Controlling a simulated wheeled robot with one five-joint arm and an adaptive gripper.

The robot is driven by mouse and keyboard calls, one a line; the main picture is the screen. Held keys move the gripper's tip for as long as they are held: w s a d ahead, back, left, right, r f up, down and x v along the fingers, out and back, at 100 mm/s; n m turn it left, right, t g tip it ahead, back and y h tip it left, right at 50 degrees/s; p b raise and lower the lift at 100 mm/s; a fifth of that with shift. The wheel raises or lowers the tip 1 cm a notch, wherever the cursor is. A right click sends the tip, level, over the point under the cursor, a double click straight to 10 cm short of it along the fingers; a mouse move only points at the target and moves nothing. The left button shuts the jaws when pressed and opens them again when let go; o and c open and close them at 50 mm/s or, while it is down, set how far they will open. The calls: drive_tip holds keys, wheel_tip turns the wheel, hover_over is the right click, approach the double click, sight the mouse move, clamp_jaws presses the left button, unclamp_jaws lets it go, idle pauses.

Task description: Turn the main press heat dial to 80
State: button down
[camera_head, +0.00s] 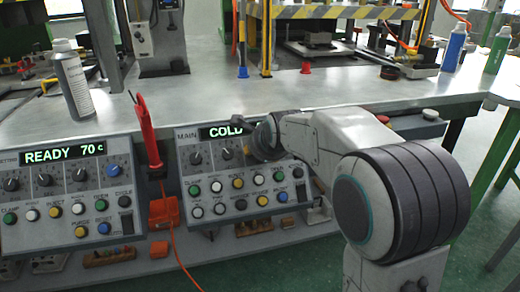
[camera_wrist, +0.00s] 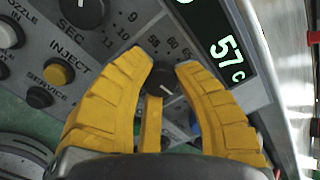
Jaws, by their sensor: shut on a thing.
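The main press panel (camera_head: 190,165) is the right-hand control box in the head view. Its display (camera_head: 222,131) reads "COLD" in green, with the rest hidden behind my arm. The fingers are shut on the dial, which has a white pointer line. Printed scale numbers such as 55 and 60 show just beyond it. The dial's lower part is partly hidden by the fingers.
Other dials and coloured buttons, including a yellow inject button (camera_wrist: 58,73), sit close beside the fingers. A similar panel (camera_head: 65,190) reading "READY 70 C" stands at left. A red-handled tool (camera_head: 147,130) stands between the panels.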

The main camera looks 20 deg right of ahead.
drive_tip(key=shift+m, duration=0.6)
drive_tip(key=c, duration=0.9)
unclamp_jaws()
drive_tip(key=shift+s, duration=0.1)
drive_tip(key=v, duration=1.1)
drive_tip(key=shift+s+r, duration=0.25)
drive_tip(key=shift+s, duration=0.05)
